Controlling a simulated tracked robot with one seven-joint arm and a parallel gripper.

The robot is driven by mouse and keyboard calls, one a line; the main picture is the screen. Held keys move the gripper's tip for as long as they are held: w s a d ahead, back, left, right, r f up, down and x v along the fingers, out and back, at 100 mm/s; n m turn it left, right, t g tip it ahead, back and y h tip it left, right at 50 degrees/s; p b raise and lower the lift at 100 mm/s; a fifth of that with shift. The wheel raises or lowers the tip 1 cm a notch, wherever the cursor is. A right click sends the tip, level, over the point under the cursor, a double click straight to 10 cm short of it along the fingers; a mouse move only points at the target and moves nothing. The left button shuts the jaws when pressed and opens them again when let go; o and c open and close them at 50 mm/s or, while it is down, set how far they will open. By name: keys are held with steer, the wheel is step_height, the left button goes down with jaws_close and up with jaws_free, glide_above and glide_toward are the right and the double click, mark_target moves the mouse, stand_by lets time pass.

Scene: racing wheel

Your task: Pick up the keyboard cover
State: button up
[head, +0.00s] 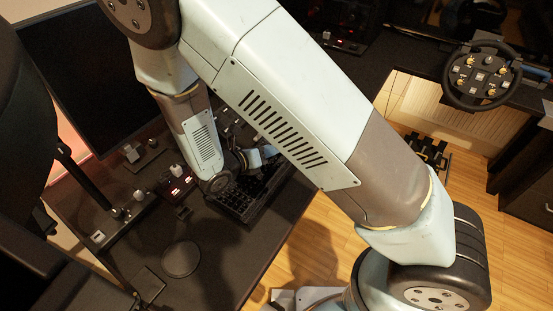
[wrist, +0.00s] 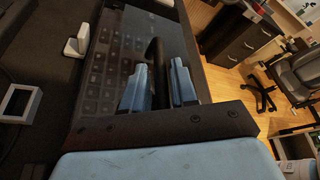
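The keyboard cover (wrist: 122,48) appears in the wrist view as a dark, see-through sheet over the keyboard keys, with a dark upright handle-like bar (wrist: 156,58) on it. My gripper (wrist: 160,80) has its two blue-grey fingers on either side of this bar. A small gap shows on the bar's right side, and the fingers look apart rather than closed on it. In the head view the keyboard with its cover (head: 238,203) lies on the dark desk near its edge. My gripper (head: 254,158) is low over its far part, partly hidden by my arm.
The desk (head: 215,255) holds a round dark pad (head: 181,259), a box with red lights (head: 176,185) and a monitor (head: 85,60). A racing wheel (head: 482,75) stands at the far right. A drawer cabinet (wrist: 240,35) and office chair (wrist: 296,75) stand beyond the desk edge.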

jaws_close()
steer(key=shift+r, duration=0.1)
stand_by(0.4)
